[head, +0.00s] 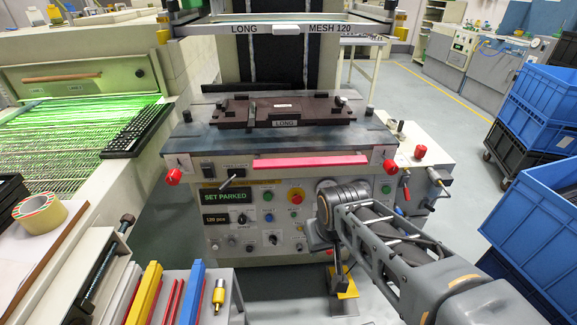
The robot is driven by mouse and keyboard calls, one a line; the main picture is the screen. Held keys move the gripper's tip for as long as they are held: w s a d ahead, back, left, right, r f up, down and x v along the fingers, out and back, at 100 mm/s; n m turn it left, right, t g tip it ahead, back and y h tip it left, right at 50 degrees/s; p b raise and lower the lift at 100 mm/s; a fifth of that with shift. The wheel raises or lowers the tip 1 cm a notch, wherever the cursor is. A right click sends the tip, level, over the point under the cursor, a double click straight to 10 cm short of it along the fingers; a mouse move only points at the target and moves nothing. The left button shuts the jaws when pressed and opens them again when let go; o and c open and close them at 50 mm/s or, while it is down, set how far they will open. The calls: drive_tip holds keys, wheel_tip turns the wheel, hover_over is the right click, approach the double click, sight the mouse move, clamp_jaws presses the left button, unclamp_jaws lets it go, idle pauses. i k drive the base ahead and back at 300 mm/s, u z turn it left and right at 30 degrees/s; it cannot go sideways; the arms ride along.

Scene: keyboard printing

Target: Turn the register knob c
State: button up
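The printing machine stands in front of me with a dark bed (220,131). A red knob (172,176) is at the bed's front left corner and another red knob (389,166) is at its front right corner. A third red knob (420,151) sits further right on the white side unit. The small labels beside them are too small to read, so I cannot tell which is knob c. My arm reaches in from the lower right, and its wrist is in front of the control panel, below and left of the front right knob. My gripper's fingertips cannot be made out.
A brown plate marked LONG (285,123) lies on the bed, under a screen frame (240,29). The panel display (228,194) reads SET PARKED. A black keyboard (139,131) is at left, near a tape roll (40,213). Blue crates (535,205) are stacked at right.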

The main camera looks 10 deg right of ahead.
sight(420, 150)
drive_tip(key=z, duration=0.4)
drive_tip(key=k, duration=0.5)
drive_tip(key=z, duration=1)
drive_tip(key=i, duration=1.1)
drive_tip(key=u, duration=0.75)
